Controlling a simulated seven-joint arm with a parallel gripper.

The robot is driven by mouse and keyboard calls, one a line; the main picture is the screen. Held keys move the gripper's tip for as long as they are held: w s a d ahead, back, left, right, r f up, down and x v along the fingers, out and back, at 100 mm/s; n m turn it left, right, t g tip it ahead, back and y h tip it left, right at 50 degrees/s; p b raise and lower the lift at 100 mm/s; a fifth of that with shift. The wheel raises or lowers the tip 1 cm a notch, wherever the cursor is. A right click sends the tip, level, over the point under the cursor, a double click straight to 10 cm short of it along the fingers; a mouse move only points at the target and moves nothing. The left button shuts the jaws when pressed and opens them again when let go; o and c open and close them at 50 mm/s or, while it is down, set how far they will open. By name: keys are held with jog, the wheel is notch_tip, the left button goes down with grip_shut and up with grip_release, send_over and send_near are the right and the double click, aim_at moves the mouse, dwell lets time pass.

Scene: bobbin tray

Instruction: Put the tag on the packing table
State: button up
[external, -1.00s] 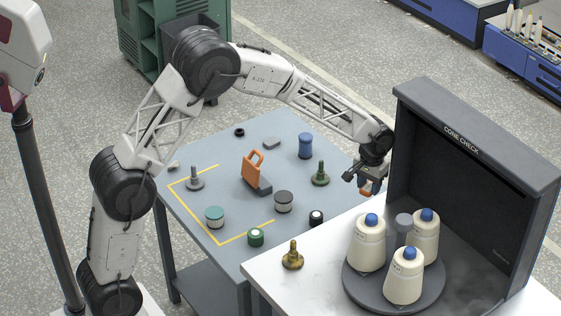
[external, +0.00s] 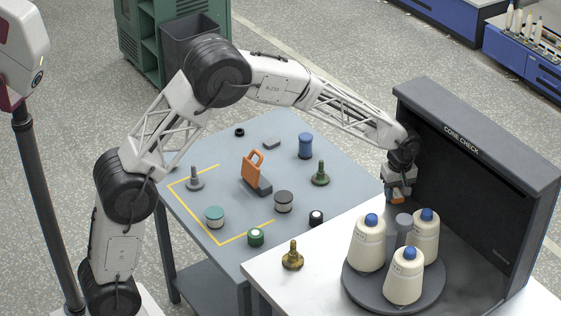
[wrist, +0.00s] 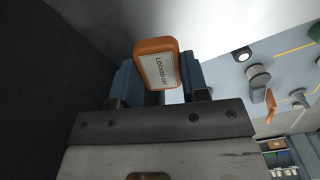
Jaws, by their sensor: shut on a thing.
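An orange tag with a white "LOCKED OUT" label (wrist: 160,66) is held between the two blue fingers of my gripper (wrist: 158,82) in the wrist view. In the external view my gripper (external: 397,188) points down near the dark panel, behind the cones, and a small orange part of the held tag (external: 397,199) shows beneath it. The tag's height above the surface is hard to tell. A blue-grey table (external: 220,158) with yellow corner lines stands to the left. A white-topped table (external: 325,280) stands in front right.
A dark "CONE CHECK" booth (external: 470,150) is close to my gripper's right. Cream cones (external: 404,277) stand on a round grey plate. The blue-grey table bears another orange handled piece (external: 251,170), a blue spool (external: 305,145), and several knobs and pots. A brass knob (external: 292,256) stands on white.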

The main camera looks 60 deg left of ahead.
jog(key=shift+w+d+r+n, duration=0.15)
jog(key=shift+w+r+n, duration=0.15)
jog(key=shift+w+n, duration=0.35)
jog(key=shift+w+d+r+n, duration=0.2)
jog(key=shift+w+r+n, duration=0.05)
jog(key=shift+w+n, duration=0.4)
jog(key=shift+w+d+r+n, duration=0.15)
jog(key=shift+w+r+n, duration=0.15)
jog(key=shift+w+n, duration=0.35)
jog(key=shift+s, duration=0.1)
send_over(404, 209)
jog(key=s+d, duration=0.2)
jog(key=shift+s+f, duration=0.15)
jog(key=shift+f, duration=3)
jog(key=shift+f, duration=1.85)
jog(key=shift+f, duration=0.1)
jog(key=o, duration=0.9)
